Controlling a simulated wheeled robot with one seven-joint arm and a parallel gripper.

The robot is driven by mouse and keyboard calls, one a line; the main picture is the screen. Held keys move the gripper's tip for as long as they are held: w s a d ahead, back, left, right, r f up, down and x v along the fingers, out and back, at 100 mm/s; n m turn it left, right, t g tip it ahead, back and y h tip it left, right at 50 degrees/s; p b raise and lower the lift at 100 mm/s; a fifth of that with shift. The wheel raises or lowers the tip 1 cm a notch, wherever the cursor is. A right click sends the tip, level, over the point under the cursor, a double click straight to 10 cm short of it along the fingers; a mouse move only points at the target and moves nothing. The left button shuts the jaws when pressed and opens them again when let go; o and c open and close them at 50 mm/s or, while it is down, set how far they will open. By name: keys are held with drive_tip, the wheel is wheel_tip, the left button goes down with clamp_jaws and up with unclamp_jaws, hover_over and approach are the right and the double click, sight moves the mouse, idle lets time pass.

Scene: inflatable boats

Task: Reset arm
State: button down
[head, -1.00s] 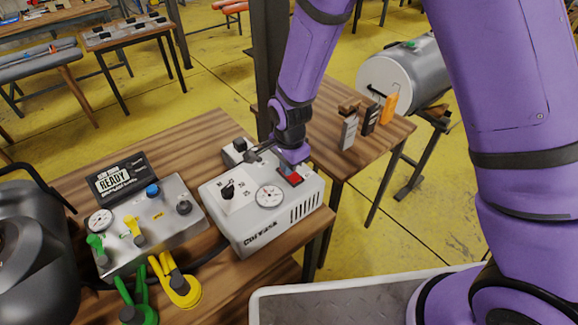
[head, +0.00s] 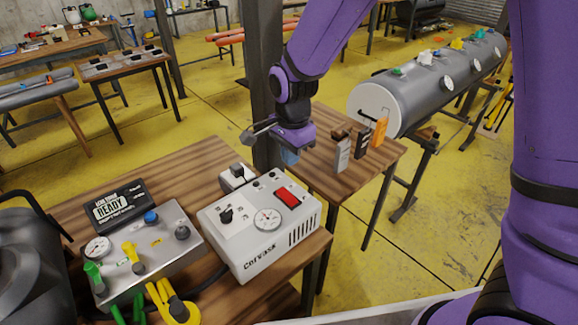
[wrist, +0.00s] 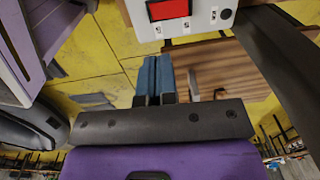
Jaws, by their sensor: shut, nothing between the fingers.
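My purple arm reaches in from the right in the head view. My gripper (head: 290,158) hangs in the air behind the white pump box (head: 262,226), above its far edge and apart from it. In the wrist view my gripper's blue fingers (wrist: 153,78) are together with nothing between them. The pump box has a red switch (head: 287,197), a black knob and a round gauge on top. The red switch also shows in the wrist view (wrist: 168,9).
A smaller table (head: 325,179) behind holds several upright tools. A grey inflatable tube (head: 425,85) lies at the back right. Yellow floor is open between.

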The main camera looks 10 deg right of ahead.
drive_tip(key=shift+s+r, duration=0.1)
drive_tip(key=shift+r, duration=0.35)
drive_tip(key=s+d+r+n+t+y, duration=0.1)
drive_tip(key=s+d+r+n, duration=0.2)
drive_tip(key=d+r, duration=0.45)
drive_tip(key=s+d+r+n+t, duration=0.1)
drive_tip(key=s+d+r+n, duration=0.15)
drive_tip(key=d+r, duration=0.45)
drive_tip(key=s+d+r+n+t, duration=0.1)
drive_tip(key=s+d+r+n, duration=0.1)
drive_tip(key=s, duration=0.3)
drive_tip(key=s+d+r+n+t, duration=0.1)
drive_tip(key=s+d+r, duration=0.2)
drive_tip(key=s, duration=0.2)
drive_tip(key=s+d+r+n+h, duration=0.1)
drive_tip(key=s+d+r+n, duration=0.1)
drive_tip(key=s, duration=0.4)
drive_tip(key=shift+d+r+n+t, duration=0.35)
drive_tip(key=shift+d+r+t, duration=0.1)
drive_tip(key=shift+d, duration=0.35)
